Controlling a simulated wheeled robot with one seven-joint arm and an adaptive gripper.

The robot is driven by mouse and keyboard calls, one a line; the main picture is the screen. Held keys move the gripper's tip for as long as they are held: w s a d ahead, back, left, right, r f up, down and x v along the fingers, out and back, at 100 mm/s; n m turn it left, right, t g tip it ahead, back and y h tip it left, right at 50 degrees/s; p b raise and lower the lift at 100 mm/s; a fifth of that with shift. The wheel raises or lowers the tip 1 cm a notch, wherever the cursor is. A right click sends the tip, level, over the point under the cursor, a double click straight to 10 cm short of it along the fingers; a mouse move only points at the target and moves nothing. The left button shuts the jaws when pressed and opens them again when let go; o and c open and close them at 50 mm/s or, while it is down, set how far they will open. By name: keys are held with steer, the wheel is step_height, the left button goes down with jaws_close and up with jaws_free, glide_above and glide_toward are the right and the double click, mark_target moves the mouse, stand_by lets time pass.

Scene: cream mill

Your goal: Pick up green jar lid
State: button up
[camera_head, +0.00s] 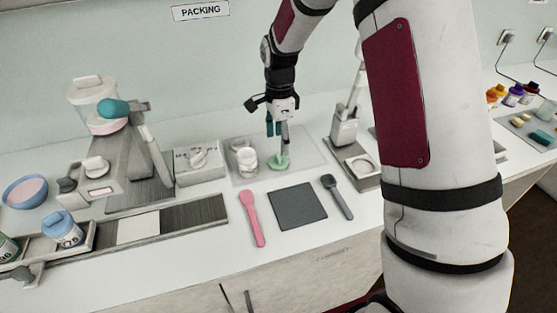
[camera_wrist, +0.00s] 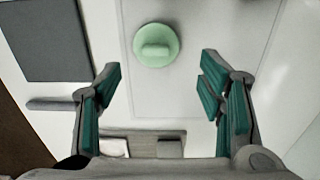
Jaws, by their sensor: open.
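The green jar lid (camera_head: 279,162) is a pale green disc with a raised bar-shaped grip. It lies flat on a light mat (camera_head: 308,147) on the counter. In the wrist view the lid (camera_wrist: 157,45) is whole and unobstructed, ahead of the fingertips and roughly centred between them. My gripper (camera_head: 277,132) points down close above the lid in the head view. In the wrist view my gripper (camera_wrist: 158,82) has its teal-padded fingers wide apart with nothing between them. I cannot tell the exact height above the lid.
A white jar (camera_head: 246,160) stands just left of the lid. A dark grey square mat (camera_head: 297,206) lies in front, between a pink spatula (camera_head: 252,217) and a dark spatula (camera_head: 338,198). A grey device (camera_head: 346,126) stands to the right. A filling machine (camera_head: 112,130) stands left.

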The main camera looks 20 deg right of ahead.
mark_target(278, 156)
steer(key=f, duration=0.3)
steer(key=f+p, duration=0.1)
steer(key=f, duration=0.1)
steer(key=shift+s+a+f, duration=0.15)
steer(key=shift+s+a, duration=0.1)
steer(key=shift+s, duration=0.05)
steer(key=shift+f, duration=0.45)
steer(key=c, duration=0.6)
